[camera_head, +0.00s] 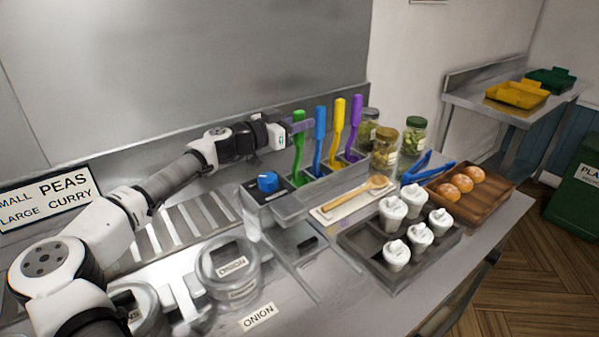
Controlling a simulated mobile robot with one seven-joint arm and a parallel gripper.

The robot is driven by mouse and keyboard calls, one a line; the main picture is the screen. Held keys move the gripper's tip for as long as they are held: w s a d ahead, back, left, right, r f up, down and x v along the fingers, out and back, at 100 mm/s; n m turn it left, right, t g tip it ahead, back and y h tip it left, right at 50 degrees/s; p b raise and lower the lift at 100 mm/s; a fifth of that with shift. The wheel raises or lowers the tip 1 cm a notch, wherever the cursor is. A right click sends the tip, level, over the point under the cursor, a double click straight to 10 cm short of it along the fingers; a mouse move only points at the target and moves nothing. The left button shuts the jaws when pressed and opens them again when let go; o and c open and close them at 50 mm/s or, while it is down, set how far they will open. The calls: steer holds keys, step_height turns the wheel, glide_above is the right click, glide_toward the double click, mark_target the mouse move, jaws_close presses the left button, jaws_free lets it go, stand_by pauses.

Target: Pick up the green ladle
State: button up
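The green ladle (298,160) stands upright at the left end of a row of coloured-handled utensils in a metal holder. Its lower end is hidden inside the holder. My gripper (299,127) reaches in from the left at the upper part of the green handle, just below its top. The fingers overlap the handle in the picture. They are too small here to tell whether they are closed on it or only around it.
Blue (319,140), yellow (337,130) and purple (354,125) handles stand close on the right. Glass jars (385,150) are beyond them. A box with a blue knob (267,182) and a wooden spoon (355,193) are in front. The metal wall is close behind.

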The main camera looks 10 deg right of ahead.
jaws_close()
steer(key=shift+r, duration=0.1)
